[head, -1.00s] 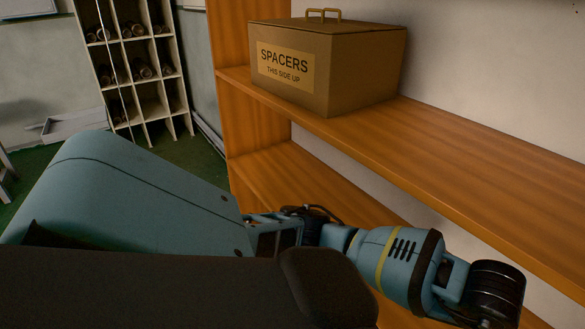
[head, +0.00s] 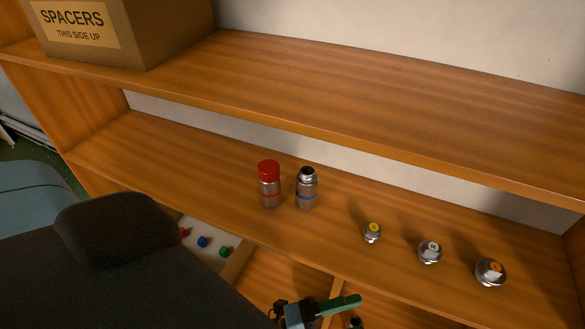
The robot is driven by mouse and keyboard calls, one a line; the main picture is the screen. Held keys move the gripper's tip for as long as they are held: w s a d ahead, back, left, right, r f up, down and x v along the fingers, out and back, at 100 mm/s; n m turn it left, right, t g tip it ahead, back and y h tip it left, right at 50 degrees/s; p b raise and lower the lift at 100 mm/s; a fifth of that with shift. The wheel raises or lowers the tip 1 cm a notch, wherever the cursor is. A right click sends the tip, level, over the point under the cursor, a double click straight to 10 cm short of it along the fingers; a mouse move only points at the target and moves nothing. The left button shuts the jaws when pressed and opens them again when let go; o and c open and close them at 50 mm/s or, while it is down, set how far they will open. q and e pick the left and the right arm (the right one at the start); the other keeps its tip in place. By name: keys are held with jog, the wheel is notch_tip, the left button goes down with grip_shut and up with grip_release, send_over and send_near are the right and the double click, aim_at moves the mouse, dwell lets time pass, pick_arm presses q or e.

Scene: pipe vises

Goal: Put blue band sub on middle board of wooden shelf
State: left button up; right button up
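The blue band sub (head: 307,190), a short metal cylinder with a dark top and a blue ring low on its side, stands upright on the middle board (head: 180,160) of the wooden shelf. No gripper touches it. My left gripper (head: 345,310) shows only in part at the bottom edge, below and in front of the board. A green finger-like part points right, with a dark tip below it. The cut-off view does not show whether it is open or holds anything. My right gripper is not in view.
A red-capped metal cylinder (head: 269,185) stands close left of the blue band sub. Three round metal fittings (head: 430,252) sit to the right. The cardboard SPACERS box (head: 140,35) is on the board above. Below, a light tray (head: 205,232) holds small coloured pieces.

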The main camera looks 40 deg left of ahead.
pick_arm(q)
jog(key=s+a+f+n+g+y, duration=0.1)
jog(key=s+a+f+n+y, duration=0.5)
jog(key=f+n, duration=0.45)
jog(key=s+a+f+n+g+y, duration=0.2)
jog(key=s+a+f+n+g, duration=0.1)
jog(key=s+f+n, duration=0.2)
jog(key=s+a+f+n+g+y, duration=0.2)
jog(key=s+a+f+n+g, duration=0.1)
jog(key=s, duration=0.7)
jog(key=shift+s+a+f+n+g, duration=0.2)
jog(key=shift+a+f+n+g, duration=0.25)
jog(key=shift+f+n, duration=0.4)
